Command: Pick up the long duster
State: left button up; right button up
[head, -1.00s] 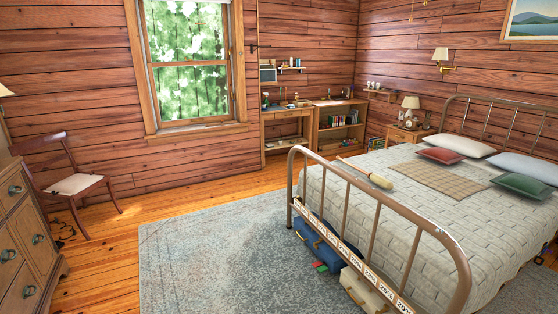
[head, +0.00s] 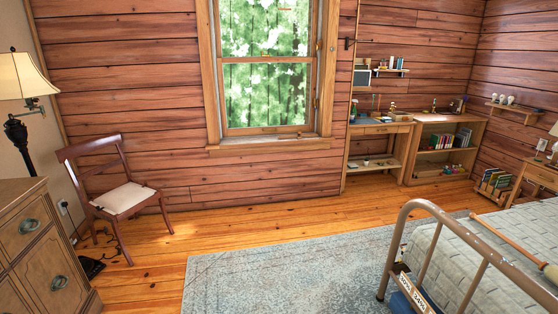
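The long duster (head: 509,239) lies on the bed (head: 440,262) near the footboard, at the right edge of the head view. Its thin wooden handle points up and left in the picture. Its pale yellowish head (head: 551,272) is cut off by the picture's right edge. Neither of my grippers is in view.
The metal footboard (head: 428,207) stands in front of the duster. A blue-grey rug (head: 270,280) and bare floor lie open left of the bed. A chair (head: 122,198) and a dresser (head: 38,250) stand at left. A desk (head: 375,130) and shelf (head: 445,150) line the far wall.

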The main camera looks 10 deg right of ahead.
aim_at(550, 272)
jog(key=z, duration=0.2)
jog(key=i, duration=2)
jog(key=z, duration=1.45)
jog(key=i, duration=1.4)
jog(key=z, duration=0.9)
